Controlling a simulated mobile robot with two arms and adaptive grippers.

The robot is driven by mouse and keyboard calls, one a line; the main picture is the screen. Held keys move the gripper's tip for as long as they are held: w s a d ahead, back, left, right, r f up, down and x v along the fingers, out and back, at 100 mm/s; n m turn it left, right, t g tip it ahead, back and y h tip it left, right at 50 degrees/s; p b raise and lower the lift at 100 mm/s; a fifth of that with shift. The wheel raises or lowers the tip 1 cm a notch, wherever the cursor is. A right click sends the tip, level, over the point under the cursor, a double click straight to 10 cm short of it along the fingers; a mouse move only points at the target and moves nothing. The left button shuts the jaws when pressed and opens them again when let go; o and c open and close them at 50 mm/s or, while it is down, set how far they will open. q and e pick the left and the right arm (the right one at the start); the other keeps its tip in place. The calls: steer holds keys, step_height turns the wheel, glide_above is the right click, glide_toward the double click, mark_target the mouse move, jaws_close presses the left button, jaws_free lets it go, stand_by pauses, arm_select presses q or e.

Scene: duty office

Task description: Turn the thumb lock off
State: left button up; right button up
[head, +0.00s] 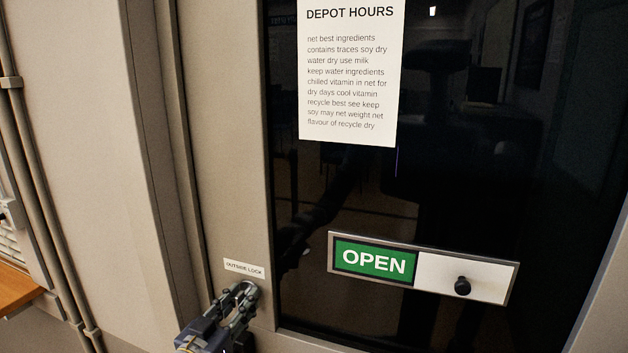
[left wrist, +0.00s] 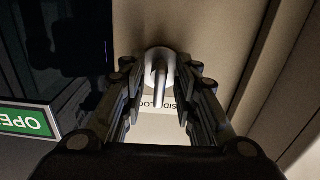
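The thumb lock (left wrist: 160,84) shows in the left wrist view as a round pale base with a narrow turn piece. The turn piece points toward the bottom of that picture. My left gripper (left wrist: 158,75) is open, with one finger on each side of the turn piece and visible gaps between. In the head view my left gripper (head: 241,293) is at the door frame, just below the "OUTSIDE LOCK" label (head: 244,268), and mostly hides the lock. The label is partly covered in the left wrist view (left wrist: 160,106). My right gripper is not in view.
Right of the lock is a dark glass pane (head: 450,190) with reflections. A wooden surface (head: 18,289) is at the far left.

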arm_select(q)
steer(key=shift+s+a+p, duration=0.2)
steer(key=shift+s+p, duration=0.15)
steer(key=shift+s, duration=0.15)
steer(key=p+v, duration=0.2)
steer(key=v, duration=0.6)
